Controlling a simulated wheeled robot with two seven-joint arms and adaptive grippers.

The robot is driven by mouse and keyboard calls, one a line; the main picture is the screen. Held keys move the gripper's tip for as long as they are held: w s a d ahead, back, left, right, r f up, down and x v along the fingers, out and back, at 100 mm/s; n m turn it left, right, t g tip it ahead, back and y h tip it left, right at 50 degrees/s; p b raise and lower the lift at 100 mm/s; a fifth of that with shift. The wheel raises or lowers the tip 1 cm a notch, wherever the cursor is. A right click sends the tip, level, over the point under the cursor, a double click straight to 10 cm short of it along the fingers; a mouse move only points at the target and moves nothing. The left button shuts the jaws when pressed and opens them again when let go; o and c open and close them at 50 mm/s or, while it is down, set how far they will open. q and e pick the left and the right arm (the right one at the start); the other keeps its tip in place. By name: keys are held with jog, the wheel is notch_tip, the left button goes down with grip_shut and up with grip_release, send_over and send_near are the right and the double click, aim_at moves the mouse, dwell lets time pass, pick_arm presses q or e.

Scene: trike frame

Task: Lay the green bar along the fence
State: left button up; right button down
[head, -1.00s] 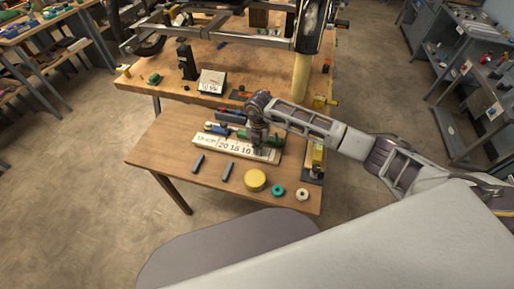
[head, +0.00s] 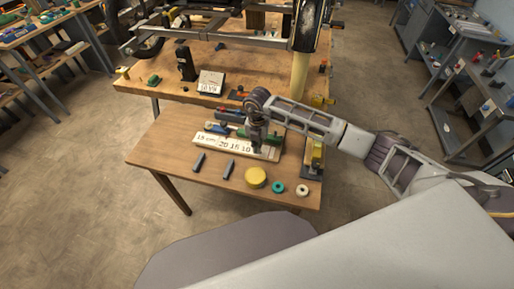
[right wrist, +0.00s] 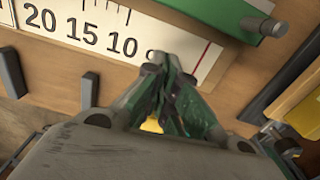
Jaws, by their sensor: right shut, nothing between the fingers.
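A green bar (head: 234,129) lies on the small table behind the white board (head: 208,141) printed with a number scale. In the right wrist view the bar (right wrist: 215,12) crosses the top right, with a grey end piece. The board (right wrist: 70,30) runs below and left of it. I cannot tell which part is the fence. My right gripper (head: 257,151) points down over the right part of the board. In the right wrist view its fingertips (right wrist: 170,68) are together, empty, just right of the "10" and apart from the bar. My left gripper is not in view.
Two dark grey blocks (head: 199,162), a yellow disc (head: 256,177), a teal ring (head: 277,188) and a pale ring (head: 302,190) lie at the table's front. A yellow device (head: 315,152) stands at the right edge. A larger bench (head: 140,88) with a frame stands behind.

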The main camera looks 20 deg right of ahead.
jog(key=shift+r, duration=0.45)
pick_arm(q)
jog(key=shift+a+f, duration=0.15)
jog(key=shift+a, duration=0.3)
pick_arm(e)
notch_tip(320, 180, up, 7)
jog(key=shift+r, duration=0.2)
